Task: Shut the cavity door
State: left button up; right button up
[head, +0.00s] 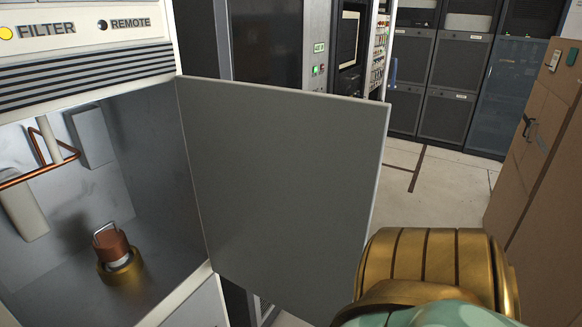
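The cavity door (285,190) is a flat grey panel in the middle of the head view. It stands wide open, swung out from the right edge of the cavity opening. The cavity (165,150) on the left is a grey metal box with its inside in plain view. In it, a brown cylinder with a wire handle (112,245) sits upright in a brass ring (120,272). Neither gripper shows in the head view. A gold and teal part of my arm is at the bottom right, partly in front of the door's lower right corner.
A copper loop (70,152) and a white post (50,140) are inside the cavity. A panel labelled FILTER and REMOTE (85,28) is above it. Dark racks (440,75) stand behind, and a brown cabinet (545,150) is at right. Pale floor (450,190) between them is clear.

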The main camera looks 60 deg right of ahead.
aim_at(286, 180)
jog(key=l, duration=0.4)
jog(key=k+l+u, duration=0.1)
jog(key=l, duration=0.3)
jog(key=k+l, duration=0.15)
jog(key=l, duration=0.25)
jog(key=l+u, duration=0.15)
jog(key=l, duration=0.25)
jog(key=k+l, duration=0.15)
jog(key=l, duration=0.25)
jog(key=k+l+u, duration=0.1)
jog(key=l, duration=0.3)
jog(key=k+l, duration=0.15)
jog(key=l, duration=0.25)
